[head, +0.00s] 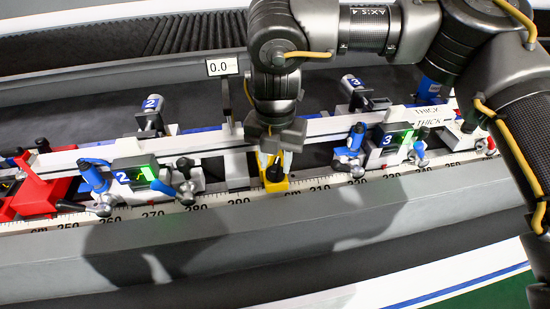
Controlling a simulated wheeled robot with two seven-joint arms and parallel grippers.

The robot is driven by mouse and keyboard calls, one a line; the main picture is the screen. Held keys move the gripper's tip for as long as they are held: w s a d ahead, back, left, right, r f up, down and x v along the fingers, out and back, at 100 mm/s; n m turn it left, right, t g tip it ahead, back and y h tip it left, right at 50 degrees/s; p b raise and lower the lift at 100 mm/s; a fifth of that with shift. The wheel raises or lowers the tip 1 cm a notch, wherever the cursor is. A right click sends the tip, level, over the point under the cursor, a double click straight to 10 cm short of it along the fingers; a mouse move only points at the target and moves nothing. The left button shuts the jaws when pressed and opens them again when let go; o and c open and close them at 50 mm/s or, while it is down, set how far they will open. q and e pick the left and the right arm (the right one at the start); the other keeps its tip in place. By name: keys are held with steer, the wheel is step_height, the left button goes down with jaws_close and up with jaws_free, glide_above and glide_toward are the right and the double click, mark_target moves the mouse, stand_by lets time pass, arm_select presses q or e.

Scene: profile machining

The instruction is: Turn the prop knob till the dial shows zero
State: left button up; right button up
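A small white display (222,67) reads 0.0 and stands behind the rail, left of my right arm. The prop knob (276,173) is black and sits on a yellow block at the ruler, near the middle of the picture. My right gripper (275,162) points down at the knob, with its fingertips right at it. The gripper body hides the knob's top, and I cannot tell whether the fingers press on it. My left gripper is out of view.
Clamp unit 2 (136,177) with blue handles stands left of the knob, and clamp unit 3 (384,145) stands to its right. A red carriage (38,196) is at the far left. The grey front ledge (330,222) is clear.

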mark_target(275, 164)
step_height(275, 164, up, 11)
stand_by(0.5)
steer(key=shift+f, duration=0.15)
